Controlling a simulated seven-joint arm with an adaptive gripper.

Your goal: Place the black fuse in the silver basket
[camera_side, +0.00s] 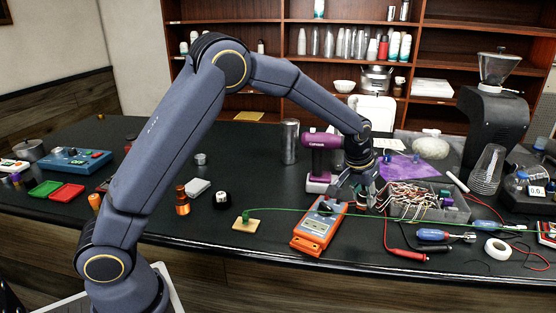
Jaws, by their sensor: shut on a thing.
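My gripper (360,197) points down just above and behind the orange multimeter (318,225), at the left end of the grey tray of tangled wires. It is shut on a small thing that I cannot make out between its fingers. I cannot pick out the black fuse for certain. A small silver cup (200,159), which may be the silver basket, stands on the black table left of centre, well away from my gripper. A wider silver tin (29,150) stands at the far left.
A purple drill (320,160) and a tall metal cylinder (290,141) stand behind my gripper. The grey tray (449,214) is on its right. Copper wire spools (182,201) and a white-topped block (197,187) lie left. The table between cup and cylinder is clear.

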